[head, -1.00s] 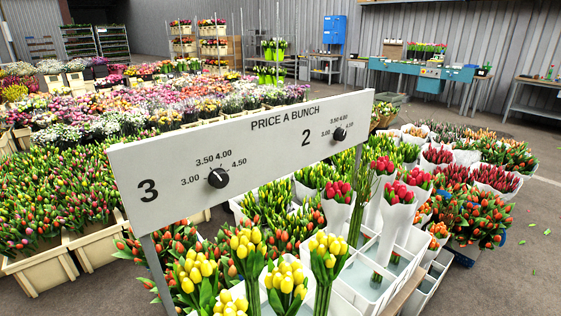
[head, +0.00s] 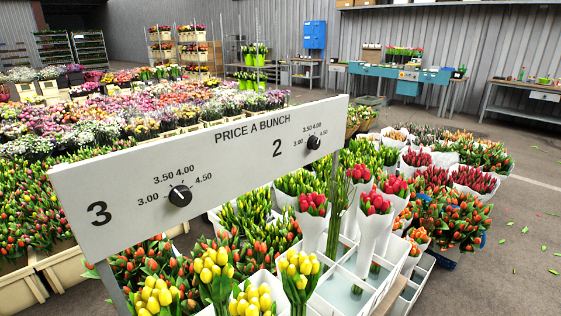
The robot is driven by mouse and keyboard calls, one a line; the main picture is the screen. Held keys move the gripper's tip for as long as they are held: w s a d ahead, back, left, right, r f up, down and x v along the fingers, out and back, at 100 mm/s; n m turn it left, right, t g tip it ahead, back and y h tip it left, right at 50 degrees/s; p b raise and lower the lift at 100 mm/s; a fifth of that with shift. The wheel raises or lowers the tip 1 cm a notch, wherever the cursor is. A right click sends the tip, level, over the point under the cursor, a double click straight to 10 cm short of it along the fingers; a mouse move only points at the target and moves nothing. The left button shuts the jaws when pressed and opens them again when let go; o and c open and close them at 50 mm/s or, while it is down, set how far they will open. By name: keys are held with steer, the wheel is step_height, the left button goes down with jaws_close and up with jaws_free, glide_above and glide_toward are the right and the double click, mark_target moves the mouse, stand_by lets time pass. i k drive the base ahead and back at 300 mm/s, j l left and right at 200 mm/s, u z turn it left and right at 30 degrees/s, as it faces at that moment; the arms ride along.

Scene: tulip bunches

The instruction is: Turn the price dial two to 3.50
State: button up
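In the head view, a white price board (head: 235,165) reading "PRICE A BUNCH" stands on posts across the middle. Price dial two (head: 313,142) is the small black knob beside the number 2 on the board's right part. Its scale shows 3.00, 3.50, 4.00 and 4.50; its pointer is too small to read surely. Dial three (head: 180,195) is a larger-looking black knob beside the number 3 on the left part, with a white mark pointing to the upper left. My gripper is not in view.
Below the board stand yellow tulips (head: 213,266) and white holders with red tulips (head: 374,207). Crates of flowers fill the left and back. Blue-green workbenches (head: 400,76) stand at the far wall.

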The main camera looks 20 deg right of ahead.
mark_target(314, 143)
steer(key=i+l, duration=0.1)
steer(key=l, duration=0.3)
steer(key=i+l+z, duration=0.15)
steer(key=l, duration=0.3)
steer(key=i+l, duration=0.1)
steer(key=l, duration=0.3)
steer(key=i+l+z, duration=0.15)
steer(key=l, duration=0.25)
steer(key=i+l, duration=0.15)
steer(key=l, duration=0.25)
steer(key=i+l+z, duration=0.1)
steer(key=l, duration=0.3)
steer(key=i, duration=0.05)
